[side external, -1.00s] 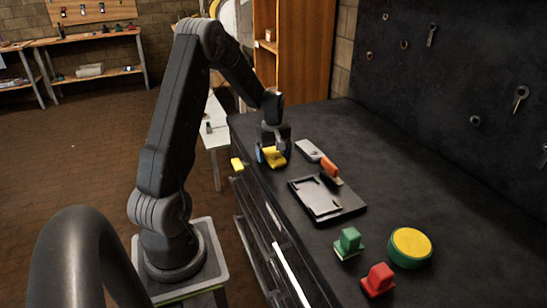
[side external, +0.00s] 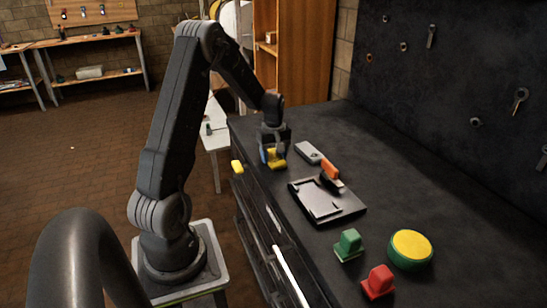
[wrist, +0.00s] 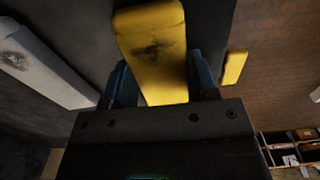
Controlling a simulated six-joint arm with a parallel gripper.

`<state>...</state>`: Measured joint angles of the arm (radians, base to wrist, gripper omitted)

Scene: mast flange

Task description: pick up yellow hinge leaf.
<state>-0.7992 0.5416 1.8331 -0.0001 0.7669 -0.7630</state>
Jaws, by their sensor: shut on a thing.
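The yellow hinge leaf (side external: 276,163) is at the far end of the dark bench top, near its left edge. My gripper (side external: 273,153) points down over it with blue-padded fingers. In the wrist view the leaf (wrist: 153,45) is a long yellow plate with a dark smudge, and it sits between the two fingers of my gripper (wrist: 160,88). The gripper is shut on the leaf. I cannot tell whether the leaf still touches the bench.
A grey plate (side external: 308,152) lies close to the right. A black fixture (side external: 352,209) and an orange-handled piece (side external: 330,170) are nearer. Green (side external: 348,243) and red (side external: 378,281) blocks and a yellow-topped round (side external: 411,247) stand in front. A small yellow block (side external: 237,167) is at the bench's left side.

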